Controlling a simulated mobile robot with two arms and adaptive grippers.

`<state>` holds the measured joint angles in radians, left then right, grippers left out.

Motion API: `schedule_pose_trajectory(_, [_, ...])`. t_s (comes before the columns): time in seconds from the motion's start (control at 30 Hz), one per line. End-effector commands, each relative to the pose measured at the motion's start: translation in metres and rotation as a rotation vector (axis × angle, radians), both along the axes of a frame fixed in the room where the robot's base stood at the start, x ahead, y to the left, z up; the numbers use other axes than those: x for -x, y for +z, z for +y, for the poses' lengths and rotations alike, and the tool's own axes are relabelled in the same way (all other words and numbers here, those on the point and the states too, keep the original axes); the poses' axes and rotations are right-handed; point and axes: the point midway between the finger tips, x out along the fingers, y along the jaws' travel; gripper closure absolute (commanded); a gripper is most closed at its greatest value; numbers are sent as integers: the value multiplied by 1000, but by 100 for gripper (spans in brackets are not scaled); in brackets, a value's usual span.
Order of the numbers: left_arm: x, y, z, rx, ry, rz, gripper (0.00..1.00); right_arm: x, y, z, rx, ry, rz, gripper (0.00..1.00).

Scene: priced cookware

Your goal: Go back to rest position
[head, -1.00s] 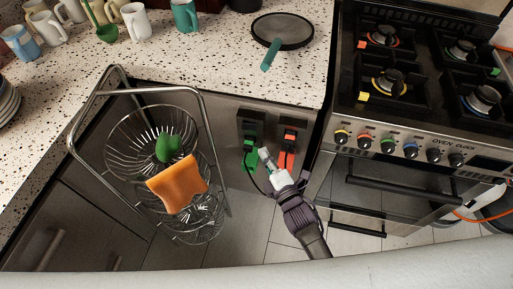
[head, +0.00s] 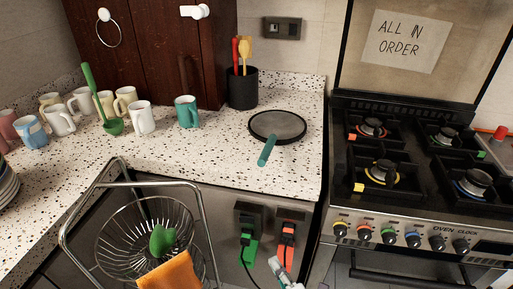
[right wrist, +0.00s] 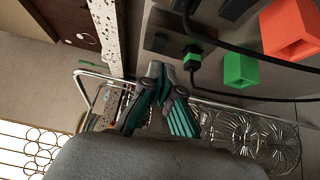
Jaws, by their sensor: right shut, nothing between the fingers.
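My right gripper (head: 275,265) shows at the bottom edge of the head view, just below the green plug (head: 249,247) and the red-orange plug (head: 287,250) on the cabinet front. In the right wrist view its teal and grey fingers (right wrist: 168,72) are shut with nothing between them. A green block (right wrist: 239,70) and a red-orange block (right wrist: 289,28) show to the right of the fingers there, apart from them. My left gripper is in neither view.
A wire basket stand (head: 205,225) with an orange cloth (head: 170,272) stands at lower left. A pan (head: 278,126) and several mugs (head: 141,118) are on the speckled counter (head: 215,155). A stove (head: 410,215) stands at right, with black cables (right wrist: 270,98) near the gripper.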

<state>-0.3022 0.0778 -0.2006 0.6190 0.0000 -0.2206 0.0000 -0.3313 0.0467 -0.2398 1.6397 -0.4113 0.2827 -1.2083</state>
Motion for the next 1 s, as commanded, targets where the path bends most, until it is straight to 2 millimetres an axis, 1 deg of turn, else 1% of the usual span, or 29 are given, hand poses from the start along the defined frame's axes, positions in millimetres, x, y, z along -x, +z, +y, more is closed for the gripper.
schedule_pose_trajectory(0.07, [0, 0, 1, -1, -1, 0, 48, 0, -4, 0, -5, -2, 12, 100])
schedule_pose_trajectory(0.13, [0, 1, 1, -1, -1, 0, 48, 2, -17, -3, -28, -9, 56, 100])
schedule_pose_trajectory(0.17, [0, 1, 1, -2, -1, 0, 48, 4, -27, -4, -46, -15, 89, 100])
schedule_pose_trajectory(0.27, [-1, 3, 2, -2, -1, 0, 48, 16, -78, -14, -135, -54, 256, 100])
schedule_pose_trajectory(0.3, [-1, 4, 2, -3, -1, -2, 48, 25, -104, -20, -181, -82, 343, 100])
schedule_pose_trajectory(0.37, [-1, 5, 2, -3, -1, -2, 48, 42, -145, -30, -260, -136, 482, 100])
schedule_pose_trajectory(0.4, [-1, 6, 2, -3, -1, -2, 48, 57, -173, -37, -313, -180, 575, 100])
schedule_pose_trajectory(0.47, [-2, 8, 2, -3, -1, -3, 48, 80, -210, -48, -389, -255, 707, 100])
schedule_pose_trajectory(0.5, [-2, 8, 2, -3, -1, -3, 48, 98, -234, -56, -439, -311, 791, 100])
schedule_pose_trajectory(0.57, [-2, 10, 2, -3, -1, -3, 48, 128, -268, -68, -511, -403, 914, 100])
schedule_pose_trajectory(0.6, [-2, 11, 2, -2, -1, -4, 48, 150, -288, -76, -557, -471, 989, 100])
schedule_pose_trajectory(0.67, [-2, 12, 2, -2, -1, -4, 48, 185, -316, -88, -623, -583, 1098, 100])
schedule_pose_trajectory(0.7, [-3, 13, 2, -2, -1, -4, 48, 209, -332, -97, -665, -662, 1163, 100])
schedule_pose_trajectory(0.77, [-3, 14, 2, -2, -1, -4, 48, 246, -352, -108, -722, -784, 1250, 100])
schedule_pose_trajectory(0.8, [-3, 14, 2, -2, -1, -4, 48, 268, -362, -115, -755, -862, 1296, 100])
schedule_pose_trajectory(0.9, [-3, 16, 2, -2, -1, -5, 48, 318, -380, -130, -819, -1040, 1384, 100])
schedule_pose_trajectory(1.0, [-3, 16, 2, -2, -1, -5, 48, 353, -389, -139, -860, -1168, 1431, 100])
